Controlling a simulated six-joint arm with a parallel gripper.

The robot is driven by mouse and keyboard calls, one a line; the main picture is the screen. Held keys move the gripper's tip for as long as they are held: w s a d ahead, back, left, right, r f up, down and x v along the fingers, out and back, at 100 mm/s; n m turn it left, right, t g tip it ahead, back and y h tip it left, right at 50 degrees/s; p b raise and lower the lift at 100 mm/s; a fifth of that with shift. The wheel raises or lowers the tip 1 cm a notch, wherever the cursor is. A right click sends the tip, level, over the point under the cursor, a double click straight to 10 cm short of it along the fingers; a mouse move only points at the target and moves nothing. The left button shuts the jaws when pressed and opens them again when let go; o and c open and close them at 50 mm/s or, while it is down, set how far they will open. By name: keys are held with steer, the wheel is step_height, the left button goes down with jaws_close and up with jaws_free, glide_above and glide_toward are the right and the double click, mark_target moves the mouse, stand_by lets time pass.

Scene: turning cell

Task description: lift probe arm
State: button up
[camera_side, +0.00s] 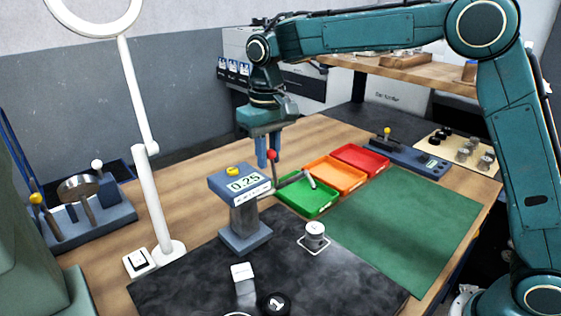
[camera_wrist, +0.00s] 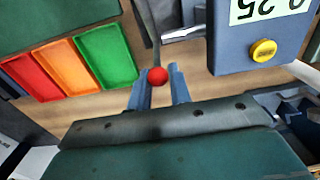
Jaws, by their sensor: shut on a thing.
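The measuring stand (camera_side: 244,208) has a blue-grey head with a display reading 0.25 and a yellow button; part of its head also shows in the wrist view (camera_wrist: 262,35). The probe arm (camera_side: 292,179) sticks out from its right side. A red ball knob (camera_side: 272,154) sits at the arm's end, and the same red knob shows in the wrist view (camera_wrist: 157,76). My gripper (camera_side: 268,158) has its two blue fingers on either side of the knob and is shut on it. The fingers partly hide the lever below the knob.
Green (camera_side: 305,196), orange (camera_side: 334,175) and red (camera_side: 361,159) trays stand right of the stand. A metal cylinder (camera_side: 315,236) sits on a white square in front of them. A white lamp post (camera_side: 155,200) rises to the left. The green mat (camera_side: 410,220) is clear.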

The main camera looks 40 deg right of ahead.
steer(key=o, duration=0.4)
steer(key=shift+r, duration=4.55)
